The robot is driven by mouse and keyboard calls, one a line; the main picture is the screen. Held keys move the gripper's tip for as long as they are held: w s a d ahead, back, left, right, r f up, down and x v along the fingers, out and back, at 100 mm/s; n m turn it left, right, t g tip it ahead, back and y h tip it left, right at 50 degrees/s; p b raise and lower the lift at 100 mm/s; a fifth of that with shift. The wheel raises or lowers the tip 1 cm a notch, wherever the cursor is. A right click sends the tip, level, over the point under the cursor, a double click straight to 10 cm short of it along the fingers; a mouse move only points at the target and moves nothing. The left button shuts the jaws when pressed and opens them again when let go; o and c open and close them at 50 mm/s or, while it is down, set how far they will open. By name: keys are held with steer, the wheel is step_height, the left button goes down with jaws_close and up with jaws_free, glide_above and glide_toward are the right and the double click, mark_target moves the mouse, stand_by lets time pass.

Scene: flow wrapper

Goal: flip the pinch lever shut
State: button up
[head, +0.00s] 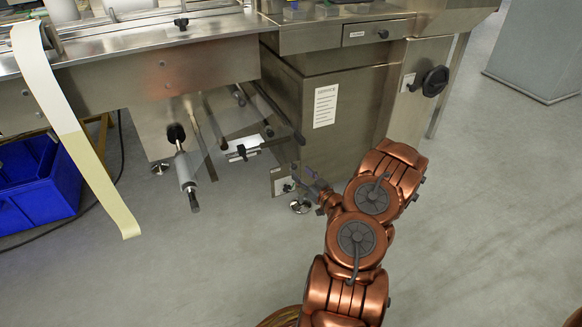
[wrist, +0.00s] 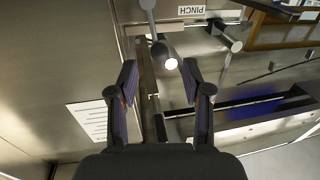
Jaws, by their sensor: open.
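In the wrist view a white label reading PINCH (wrist: 192,11) appears upside down at the top. Beside it a grey lever (wrist: 151,22) runs down from a rounded end toward a pale round tip, seen beyond and between my fingers. My gripper (wrist: 158,68) is open and empty, its two dark fingers on either side of that tip in the picture; I see no contact. In the head view my gripper (head: 304,178) is low beside the cabinet's lower left corner, near a small plate with a dark knob (head: 287,187). The lever's exact position is hard to tell there.
The steel cabinet with its service sheet (head: 325,105) stands close behind my gripper. A grey roller (head: 187,172) and several rods stick out at its left. A blue crate (head: 38,182) sits at far left. The floor in front is clear.

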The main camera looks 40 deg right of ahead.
mark_target(296, 168)
steer(key=shift+w+d+b, duration=0.15)
steer(key=shift+w+b, duration=0.2)
steer(key=shift+w, duration=0.6)
steer(key=shift+w+d+b, duration=0.2)
steer(key=shift+w+b, duration=0.1)
steer(key=shift+w, duration=0.7)
steer(key=shift+w+d+b, duration=0.15)
steer(key=shift+w+b, duration=0.2)
steer(key=shift+w, duration=0.6)
jaws_close()
